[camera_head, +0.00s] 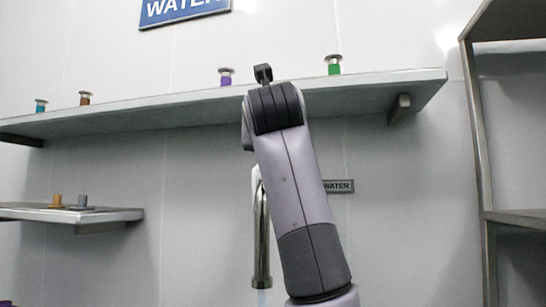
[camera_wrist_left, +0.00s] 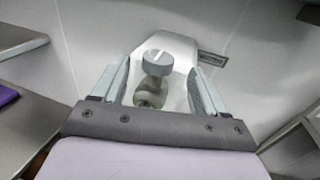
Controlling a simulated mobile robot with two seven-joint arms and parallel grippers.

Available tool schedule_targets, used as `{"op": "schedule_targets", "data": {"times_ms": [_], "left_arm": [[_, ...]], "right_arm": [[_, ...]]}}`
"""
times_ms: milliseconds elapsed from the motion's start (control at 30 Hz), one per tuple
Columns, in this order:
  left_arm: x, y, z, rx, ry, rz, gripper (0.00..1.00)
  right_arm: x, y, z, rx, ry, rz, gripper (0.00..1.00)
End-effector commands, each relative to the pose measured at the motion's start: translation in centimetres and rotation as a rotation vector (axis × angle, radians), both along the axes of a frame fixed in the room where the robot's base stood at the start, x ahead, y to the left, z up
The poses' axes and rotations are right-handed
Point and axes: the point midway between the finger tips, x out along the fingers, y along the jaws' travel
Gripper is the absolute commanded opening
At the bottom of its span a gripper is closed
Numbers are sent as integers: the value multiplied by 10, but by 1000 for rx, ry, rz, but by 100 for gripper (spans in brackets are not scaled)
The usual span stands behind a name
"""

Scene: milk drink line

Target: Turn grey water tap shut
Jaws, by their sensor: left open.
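In the left wrist view the grey water tap shows as a round grey knob (camera_wrist_left: 157,63) with a white line across its top, on a shiny metal body (camera_wrist_left: 151,92). My left gripper (camera_wrist_left: 157,72) is open, with one finger on each side of the knob and a visible gap to each. In the head view my arm hides the knob and my fingers. The curved metal spout (camera_head: 262,240) shows left of my arm, with a bluish water stream (camera_head: 262,298) below its mouth. My right gripper is not in view.
A long wall shelf (camera_head: 180,114) with several small coloured knobs runs behind my arm. A lower shelf (camera_head: 100,214) holds a tan and a grey piece at left. A metal rack (camera_head: 480,170) stands at right. A "WATER" label (camera_head: 339,186) is on the wall.

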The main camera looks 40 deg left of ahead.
Motion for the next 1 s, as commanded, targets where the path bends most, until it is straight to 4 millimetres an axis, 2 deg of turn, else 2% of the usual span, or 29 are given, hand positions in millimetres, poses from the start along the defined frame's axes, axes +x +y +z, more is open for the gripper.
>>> {"op": "schedule_targets", "data": {"times_ms": [133, 333, 500, 733, 767, 900, 1000], "left_arm": [[17, 17, 2, 1, 4, 5, 73], [37, 37, 2, 0, 3, 6, 73], [44, 45, 1, 1, 1, 6, 73], [45, 45, 0, 1, 1, 5, 73], [45, 45, 0, 1, 1, 5, 70], [45, 45, 0, 1, 0, 5, 24], [45, 45, 0, 1, 0, 5, 21]], "right_arm": [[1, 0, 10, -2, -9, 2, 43], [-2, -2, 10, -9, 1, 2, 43], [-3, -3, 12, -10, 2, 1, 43], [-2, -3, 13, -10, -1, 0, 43], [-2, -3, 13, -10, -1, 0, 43], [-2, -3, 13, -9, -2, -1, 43], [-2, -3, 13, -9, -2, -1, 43]]}}
